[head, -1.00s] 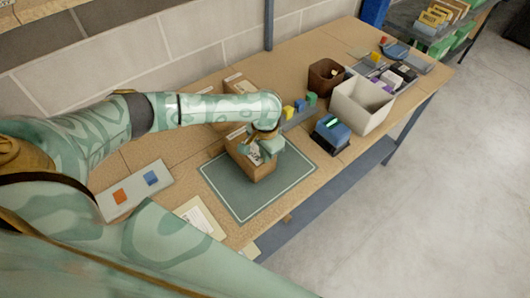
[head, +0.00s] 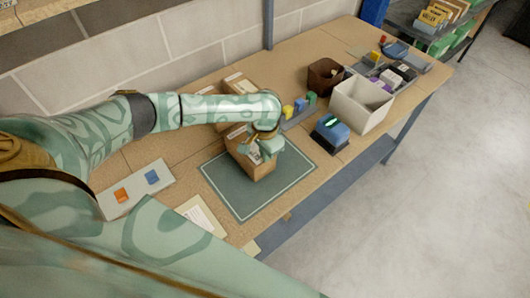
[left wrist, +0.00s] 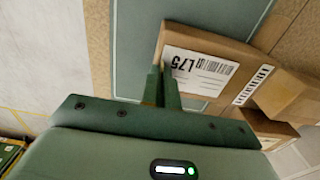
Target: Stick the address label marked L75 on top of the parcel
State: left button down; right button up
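The parcel (head: 262,172), a brown cardboard box, sits on the dark mat (head: 240,203) near the bench's front edge. My left gripper (head: 264,152) is low over its top and hides part of it. In the left wrist view the white label marked L75 (left wrist: 203,73) lies over the top of the parcel (left wrist: 225,45), slightly turned to its edges. My left fingers (left wrist: 164,84) are close together at the label's left edge and look shut on it. Whether the whole label touches the cardboard I cannot tell. My right gripper is not in view.
More cardboard boxes (head: 238,84) stand behind the parcel. To the right are a blue device (head: 331,133), a white bin (head: 360,108) and a brown bin (head: 325,74). A pale sheet (head: 202,216) lies left of the mat, near a board (head: 135,191) with orange and blue squares.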

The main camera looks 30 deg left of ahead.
pick_arm(q)
jog(key=shift+f, duration=0.15)
jog(key=shift+s+f+p, duration=0.1)
jog(key=shift+p, duration=0.4)
dwell(1.0)
jog(key=c, duration=1.6)
grip_release()
jog(key=shift+o, duration=1.4)
